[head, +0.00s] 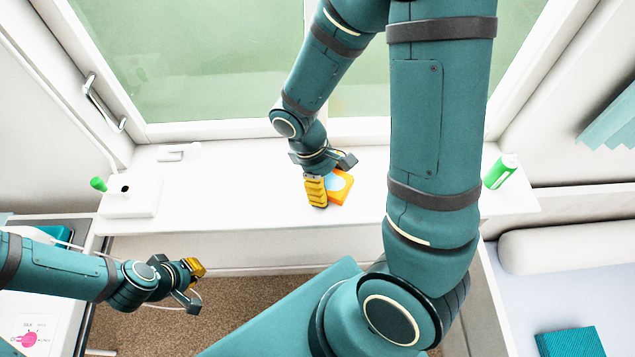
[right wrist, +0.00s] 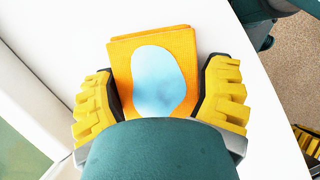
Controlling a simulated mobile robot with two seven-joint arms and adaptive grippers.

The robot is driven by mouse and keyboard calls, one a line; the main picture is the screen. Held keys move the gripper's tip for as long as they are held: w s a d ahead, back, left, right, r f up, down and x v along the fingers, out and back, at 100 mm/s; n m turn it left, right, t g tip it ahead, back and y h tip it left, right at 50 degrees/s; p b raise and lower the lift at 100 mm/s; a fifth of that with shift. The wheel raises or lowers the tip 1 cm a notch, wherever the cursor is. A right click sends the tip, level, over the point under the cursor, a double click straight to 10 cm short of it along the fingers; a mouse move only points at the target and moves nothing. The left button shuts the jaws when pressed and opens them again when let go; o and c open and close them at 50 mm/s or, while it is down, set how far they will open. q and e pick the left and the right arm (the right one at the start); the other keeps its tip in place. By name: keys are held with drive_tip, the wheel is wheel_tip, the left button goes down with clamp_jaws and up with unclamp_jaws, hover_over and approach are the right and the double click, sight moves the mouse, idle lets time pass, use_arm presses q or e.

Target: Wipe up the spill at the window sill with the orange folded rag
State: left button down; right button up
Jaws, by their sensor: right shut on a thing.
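The orange folded rag (head: 346,189) lies flat on the white window sill (head: 240,196), near its middle. My right gripper (head: 331,177) is shut on the rag, with a yellow finger at each side; the right wrist view shows the rag (right wrist: 122,62) between both fingers. A light blue rounded patch (right wrist: 158,80), which I take for the spill, shows over the rag's face. I cannot tell whether it lies on the rag or is drawn through it. My left gripper (head: 188,284) is open and empty, in front of the sill at the left.
A white box (head: 133,196) with a green-tipped thing (head: 98,184) is at the left end. A white handle-like piece (head: 178,152) lies by the window frame. The sill between box and rag is clear.

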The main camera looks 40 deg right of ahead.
drive_tip(key=shift+s+d, duration=0.2)
drive_tip(key=shift+s, duration=0.15)
drive_tip(key=shift+w+r+p, duration=0.2)
drive_tip(key=shift+r+p, duration=1.95)
drive_tip(key=shift+r, duration=0.3)
drive_tip(key=shift+c, duration=0.5)
